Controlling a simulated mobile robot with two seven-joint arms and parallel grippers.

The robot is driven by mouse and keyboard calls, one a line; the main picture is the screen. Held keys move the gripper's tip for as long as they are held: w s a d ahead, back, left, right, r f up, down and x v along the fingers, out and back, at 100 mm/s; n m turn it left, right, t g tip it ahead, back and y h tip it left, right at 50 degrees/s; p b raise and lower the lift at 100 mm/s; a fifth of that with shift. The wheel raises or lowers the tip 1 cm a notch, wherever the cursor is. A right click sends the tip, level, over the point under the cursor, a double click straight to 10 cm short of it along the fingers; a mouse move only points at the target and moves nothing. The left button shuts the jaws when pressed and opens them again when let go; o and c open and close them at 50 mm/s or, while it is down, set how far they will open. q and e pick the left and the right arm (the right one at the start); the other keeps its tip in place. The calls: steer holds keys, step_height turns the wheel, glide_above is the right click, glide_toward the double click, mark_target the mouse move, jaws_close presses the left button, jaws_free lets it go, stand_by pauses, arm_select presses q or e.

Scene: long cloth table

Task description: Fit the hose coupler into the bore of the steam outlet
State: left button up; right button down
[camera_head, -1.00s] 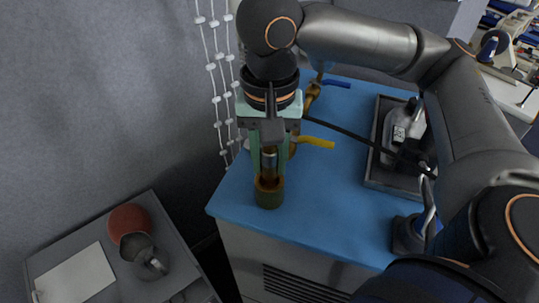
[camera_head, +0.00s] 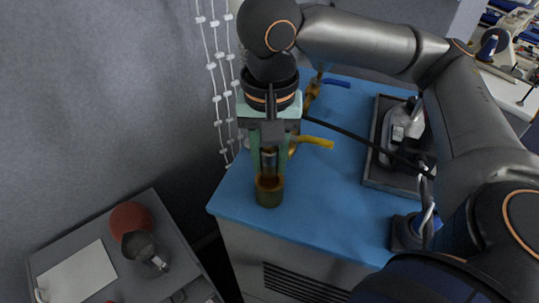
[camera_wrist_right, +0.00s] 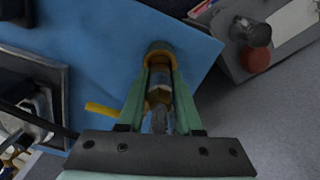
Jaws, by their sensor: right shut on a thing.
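The steam outlet (camera_head: 269,196) is a short upright olive-brass cylinder with an open top near the blue table's front left corner. In the wrist view the outlet (camera_wrist_right: 160,47) lies just beyond the fingertips. My right gripper (camera_head: 269,174) has pale green fingers pointing down, shut on the hose coupler (camera_head: 268,158), a brass piece with a steel band. It also shows between the fingers in the wrist view (camera_wrist_right: 160,82). The coupler's lower end is at the outlet's mouth. I cannot tell how far it is inside the bore. My left gripper is not in view.
A yellow-handled valve (camera_head: 318,141) and a blue handle (camera_head: 336,83) are behind. A dark tray (camera_head: 374,176) with a metal appliance (camera_head: 404,130) stands right, with a black hose running leftward. A side table (camera_head: 185,268) at lower left holds a red ball (camera_head: 130,218) and dark jug (camera_head: 142,247).

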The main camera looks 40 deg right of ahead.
steer(key=shift+f+b, duration=0.3)
steer(key=shift+f, duration=0.85)
steer(key=c, duration=0.5)
jaws_free()
steer(key=shift+r, duration=0.1)
step_height(320, 180, up, 12)
steer(key=shift+r, duration=0.2)
stand_by(0.5)
